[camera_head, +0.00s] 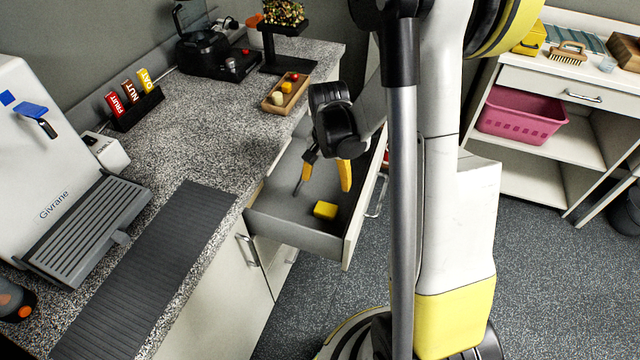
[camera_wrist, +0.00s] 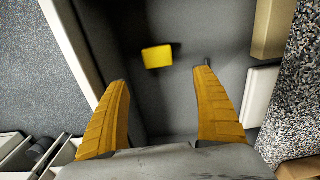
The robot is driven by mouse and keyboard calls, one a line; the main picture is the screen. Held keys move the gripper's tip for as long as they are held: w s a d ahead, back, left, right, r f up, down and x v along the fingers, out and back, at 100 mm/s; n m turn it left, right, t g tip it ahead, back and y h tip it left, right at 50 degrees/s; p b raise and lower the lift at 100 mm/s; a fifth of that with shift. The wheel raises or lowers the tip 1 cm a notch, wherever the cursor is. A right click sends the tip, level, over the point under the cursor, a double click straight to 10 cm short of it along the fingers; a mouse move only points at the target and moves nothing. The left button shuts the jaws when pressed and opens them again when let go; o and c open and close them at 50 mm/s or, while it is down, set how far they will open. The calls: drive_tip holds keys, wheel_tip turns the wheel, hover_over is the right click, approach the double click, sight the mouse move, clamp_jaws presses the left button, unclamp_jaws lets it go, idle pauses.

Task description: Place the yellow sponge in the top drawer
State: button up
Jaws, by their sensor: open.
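The yellow sponge (camera_head: 325,210) lies on the floor of the pulled-out top drawer (camera_head: 272,225), near its front panel. In the wrist view the sponge (camera_wrist: 157,57) lies beyond the fingertips, apart from both and a little left of the middle between them. My gripper (camera_head: 323,178) is over the drawer with its yellow-orange fingers pointing down into it. In the wrist view my gripper (camera_wrist: 165,75) is spread wide with nothing between its fingers. The drawer's grey inner floor (camera_wrist: 180,105) shows bare around the sponge.
The speckled counter (camera_head: 225,125) borders the drawer on the left, with a wooden tray (camera_head: 270,104) of small items near the edge. A coffee machine (camera_head: 45,185) and bar boxes (camera_head: 133,105) stand further left. A shelf with a pink basket (camera_head: 520,117) is at right.

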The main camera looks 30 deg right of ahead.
drive_tip(key=s+a+r+n+t, duration=0.3)
drive_tip(key=s+a+r+n, duration=0.2)
drive_tip(key=a+r, duration=0.2)
drive_tip(key=s+a+r+n+t, duration=0.4)
drive_tip(key=s+a+r+n, duration=0.1)
drive_tip(key=r, duration=0.7)
drive_tip(key=shift+s+a+r, duration=0.2)
drive_tip(key=shift+s+a, duration=0.5)
drive_tip(key=shift+a, duration=0.3)
